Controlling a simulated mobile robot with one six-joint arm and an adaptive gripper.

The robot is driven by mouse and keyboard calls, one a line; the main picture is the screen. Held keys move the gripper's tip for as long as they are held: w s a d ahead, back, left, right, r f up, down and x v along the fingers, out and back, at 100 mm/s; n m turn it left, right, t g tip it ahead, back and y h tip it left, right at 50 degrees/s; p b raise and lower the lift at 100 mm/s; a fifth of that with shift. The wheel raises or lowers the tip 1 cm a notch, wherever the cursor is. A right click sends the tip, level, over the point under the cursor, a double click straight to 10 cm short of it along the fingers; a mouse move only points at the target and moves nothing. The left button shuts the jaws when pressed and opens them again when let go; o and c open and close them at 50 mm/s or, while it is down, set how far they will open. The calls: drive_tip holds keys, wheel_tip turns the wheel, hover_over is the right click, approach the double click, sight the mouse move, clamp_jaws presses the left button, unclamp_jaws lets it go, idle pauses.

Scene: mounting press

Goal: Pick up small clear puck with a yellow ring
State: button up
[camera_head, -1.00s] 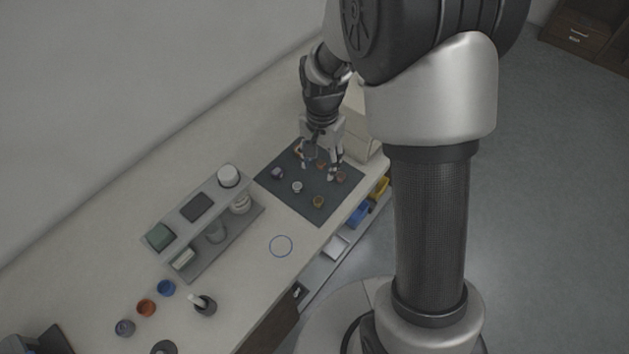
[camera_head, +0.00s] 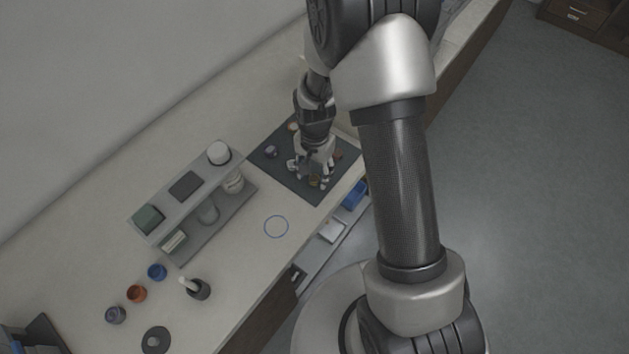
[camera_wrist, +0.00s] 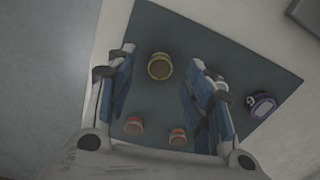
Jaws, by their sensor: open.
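The small clear puck with a yellow ring (camera_wrist: 160,67) stands on the dark mat (camera_wrist: 225,48) in the wrist view. It lies between the two fingertips of my gripper (camera_wrist: 163,58), with a gap on both sides. My gripper is open and holds nothing. In the head view my gripper (camera_head: 315,178) points down over the front part of the mat (camera_head: 268,170), and the yellow-ringed puck (camera_head: 314,183) shows partly between the fingers.
Two orange-red pucks (camera_wrist: 134,126) (camera_wrist: 178,136) lie nearer the gripper's palm in the wrist view. A grey shelf rack (camera_head: 187,187) stands left of the mat. A blue ring marking (camera_head: 276,227) lies on clear bench.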

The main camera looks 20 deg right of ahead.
wheel_tip(320, 180, down, 2)
drive_tip(key=shift+r, duration=0.1)
drive_tip(key=shift+c, duration=0.6)
drive_tip(key=c, duration=0.9)
drive_tip(key=shift+r, duration=0.1)
